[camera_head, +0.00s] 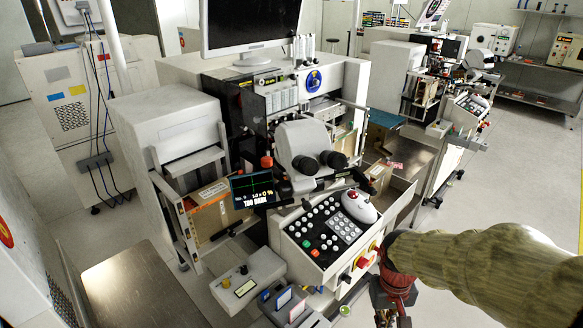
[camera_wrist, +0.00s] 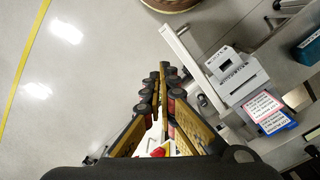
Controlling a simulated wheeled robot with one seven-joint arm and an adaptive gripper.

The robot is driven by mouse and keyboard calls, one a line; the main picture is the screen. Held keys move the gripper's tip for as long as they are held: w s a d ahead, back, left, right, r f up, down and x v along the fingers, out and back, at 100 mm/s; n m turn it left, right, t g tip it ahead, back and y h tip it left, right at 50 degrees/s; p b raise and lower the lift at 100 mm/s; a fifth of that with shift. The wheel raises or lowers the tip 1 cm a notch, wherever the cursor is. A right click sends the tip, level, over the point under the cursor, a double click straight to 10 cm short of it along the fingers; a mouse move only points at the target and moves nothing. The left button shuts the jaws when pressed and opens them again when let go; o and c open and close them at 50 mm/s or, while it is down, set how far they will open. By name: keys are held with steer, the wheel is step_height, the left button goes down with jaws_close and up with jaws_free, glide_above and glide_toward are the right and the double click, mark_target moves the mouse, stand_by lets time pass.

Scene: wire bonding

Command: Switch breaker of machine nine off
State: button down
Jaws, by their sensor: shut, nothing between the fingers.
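The nearest wire bonding machine (camera_head: 312,232) stands in the middle of the head view. No number nine is readable on it. I cannot tell which is the breaker. My gripper (camera_wrist: 162,72) is shut and empty in the wrist view, pointing past the machine's front over the floor. In that view a red and yellow part (camera_wrist: 158,152) shows between the finger bases, apart from the tips.
A small white box (camera_head: 248,280) and a card holder (camera_head: 288,302) stand before the machine. The white device (camera_wrist: 238,75) and pink card (camera_wrist: 263,108) lie right of my fingers in the wrist view. A bare metal table (camera_head: 130,285) is at lower left. Open floor (camera_head: 510,190) lies right.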

steer(key=s+a+r+t+p, duration=0.1)
steer(key=s+a+r+t, duration=0.1)
steer(key=r, duration=0.8)
steer(key=s+a+r+t+p, duration=0.1)
steer(key=s+r+t, duration=0.3)
steer(key=s+r, duration=0.3)
step_height(320, 180, up, 4)
steer(key=shift+s+a+r+y+p, duration=0.1)
steer(key=shift+s+a+y+p, duration=0.05)
steer(key=shift+a+y+p, duration=0.25)
